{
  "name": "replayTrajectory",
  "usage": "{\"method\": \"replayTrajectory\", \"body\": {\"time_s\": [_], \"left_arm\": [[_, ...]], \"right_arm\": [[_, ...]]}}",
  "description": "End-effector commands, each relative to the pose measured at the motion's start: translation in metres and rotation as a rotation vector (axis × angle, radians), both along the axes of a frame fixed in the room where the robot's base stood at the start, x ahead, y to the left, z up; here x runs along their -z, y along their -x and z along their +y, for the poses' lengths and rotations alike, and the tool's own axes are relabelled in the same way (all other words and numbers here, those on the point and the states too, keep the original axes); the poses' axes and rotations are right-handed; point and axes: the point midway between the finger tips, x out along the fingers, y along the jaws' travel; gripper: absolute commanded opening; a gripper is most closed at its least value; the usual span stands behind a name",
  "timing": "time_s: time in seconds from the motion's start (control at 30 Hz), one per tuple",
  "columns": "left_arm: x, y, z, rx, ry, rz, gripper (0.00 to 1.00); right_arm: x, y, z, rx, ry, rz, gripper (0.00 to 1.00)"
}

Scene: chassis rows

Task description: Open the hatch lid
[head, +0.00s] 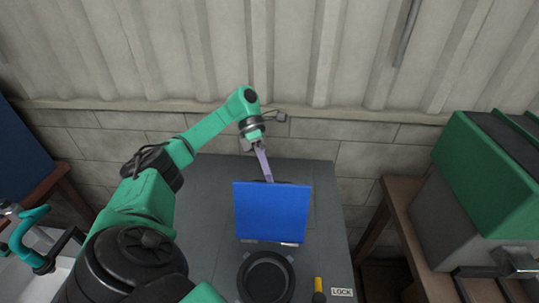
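The blue hatch lid (271,212) stands raised on the dark grey worktop, its broad face toward me and its lower edge near two small light hinge pieces. A round black ring (266,279), dark inside, lies in front of it. My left arm reaches in from the left and over to the far side of the lid. My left gripper (263,163) points down at the lid's top edge, with a pale purple finger meeting or passing behind it. I cannot tell whether it touches the lid or how far its fingers are apart. My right gripper is out of view.
A yellow-and-black handle (318,289) and a LOCK label (342,292) are right of the ring. A green-and-grey machine (492,180) sits on a brown bench at right. A teal-and-black fitting (31,238) is at far left. A ribbed wall (300,55) closes the back.

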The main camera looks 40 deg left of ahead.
Motion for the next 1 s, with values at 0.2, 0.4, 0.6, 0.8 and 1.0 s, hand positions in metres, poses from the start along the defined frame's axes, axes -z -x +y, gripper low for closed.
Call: {"method": "replayTrajectory", "body": {"time_s": [0.2, 0.4, 0.6, 0.8, 1.0], "left_arm": [[0.0093, 0.0003, 0.0012, -0.006, -0.014, 0.013, 0.0], [0.0093, 0.0002, 0.0011, -0.007, -0.014, 0.011, 0.43], [0.0064, -0.0003, 0.0012, -0.006, -0.011, 0.007, 0.5], [0.0046, -0.0006, 0.0014, -0.006, -0.01, 0.003, 0.5], [0.0025, -0.001, 0.0018, -0.005, -0.009, 0.003, 0.5]], "right_arm": [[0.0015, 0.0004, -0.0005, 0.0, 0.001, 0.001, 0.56], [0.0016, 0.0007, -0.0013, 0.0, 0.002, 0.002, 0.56], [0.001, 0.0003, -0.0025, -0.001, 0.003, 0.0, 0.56], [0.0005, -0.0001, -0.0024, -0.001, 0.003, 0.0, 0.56], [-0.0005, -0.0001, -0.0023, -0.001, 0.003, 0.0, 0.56]]}}
